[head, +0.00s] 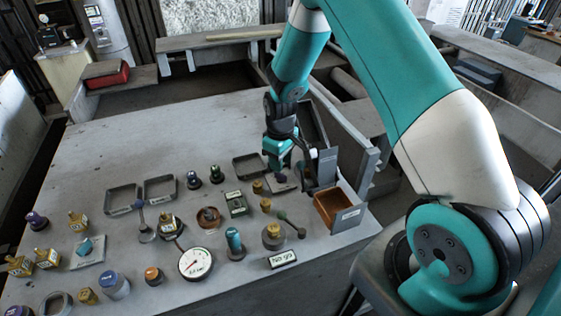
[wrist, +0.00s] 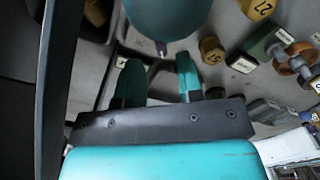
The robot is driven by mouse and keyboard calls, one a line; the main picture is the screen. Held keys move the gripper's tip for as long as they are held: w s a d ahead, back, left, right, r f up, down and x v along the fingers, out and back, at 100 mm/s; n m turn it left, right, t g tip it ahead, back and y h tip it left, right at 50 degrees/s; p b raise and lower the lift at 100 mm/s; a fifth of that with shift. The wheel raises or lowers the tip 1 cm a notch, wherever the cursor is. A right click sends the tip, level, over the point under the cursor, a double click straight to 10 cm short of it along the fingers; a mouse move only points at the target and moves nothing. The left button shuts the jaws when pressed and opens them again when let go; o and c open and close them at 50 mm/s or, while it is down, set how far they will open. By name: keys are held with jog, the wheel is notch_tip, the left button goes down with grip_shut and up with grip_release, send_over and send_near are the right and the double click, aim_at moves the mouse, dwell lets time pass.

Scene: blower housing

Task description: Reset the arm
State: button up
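My gripper (head: 281,166) is at the right part of the grey workbench (head: 130,145), low over a small grey plate with a dark purple piece (head: 279,178). In the wrist view its two teal fingers (wrist: 160,78) stand apart with a gap between them, and I see nothing held. A rounded teal shape (wrist: 168,14) with a small purple tip lies beyond the fingertips; I cannot tell what it is. My teal and white arm reaches in from the right and bends down to the bench.
Close right of the gripper are upright grey panels (head: 327,165) and a brown open bin (head: 341,207). Empty grey trays (head: 122,199), a dial gauge (head: 196,262), a "No go" sign (head: 283,260) and several knobs and cylinders cover the front. The bench's back left is clear.

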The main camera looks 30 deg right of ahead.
notch_tip(320, 180, up, 2)
jog(key=shift+r+p, duration=0.1)
jog(key=shift+p, duration=0.45)
jog(key=shift+a+r, duration=0.2)
jog(key=s+a+r+n+y+b, duration=0.1)
jog(key=s+a+r+y+b, duration=0.2)
jog(key=s+a+r, duration=1.3)
jog(key=s+r+b, duration=0.1)
jog(key=s+b, duration=0.1)
jog(key=shift+r+n+b, duration=0.3)
jog(key=shift+n+y, duration=0.4)
jog(key=shift+y, duration=0.2)
jog(key=s, duration=0.3)
jog(key=s+a+r, duration=0.1)
jog(key=s, duration=0.1)
jog(key=s+b, duration=0.1)
jog(key=s, duration=0.2)
jog(key=shift+s+a+r, duration=0.3)
jog(key=c, duration=0.5)
grip_shut()
